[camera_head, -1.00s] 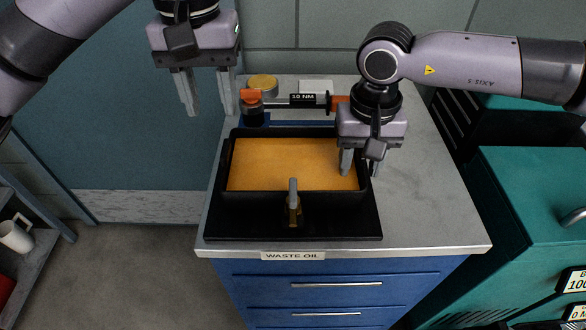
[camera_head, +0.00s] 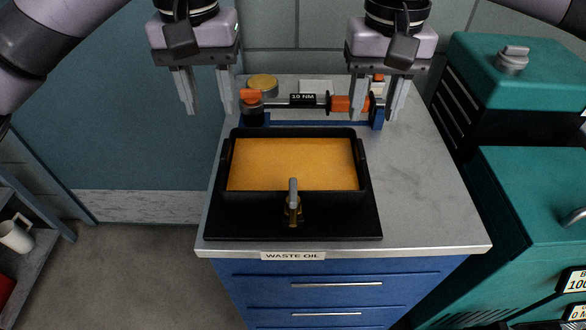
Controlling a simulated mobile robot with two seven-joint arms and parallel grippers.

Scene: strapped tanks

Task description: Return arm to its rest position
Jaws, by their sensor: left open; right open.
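My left gripper (camera_head: 207,95) hangs at the upper left, fingers pointing down, open and empty, left of the cabinet top. My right gripper (camera_head: 389,100) hangs at the upper right, fingers pointing down and apart, with nothing between them that I can make out. In the picture it overlaps the right end of the torque wrench (camera_head: 310,101) marked 10 NM; I see no clear contact. Both arms are raised at the top edge of the view, in roughly matching poses.
A black tray of amber oil (camera_head: 290,163) with a tap (camera_head: 292,205) stands on the grey cabinet top (camera_head: 425,210). The wrench lies on a blue holder (camera_head: 376,118) behind it. Teal tanks (camera_head: 530,180) stand at the right. The worktop right of the tray is clear.

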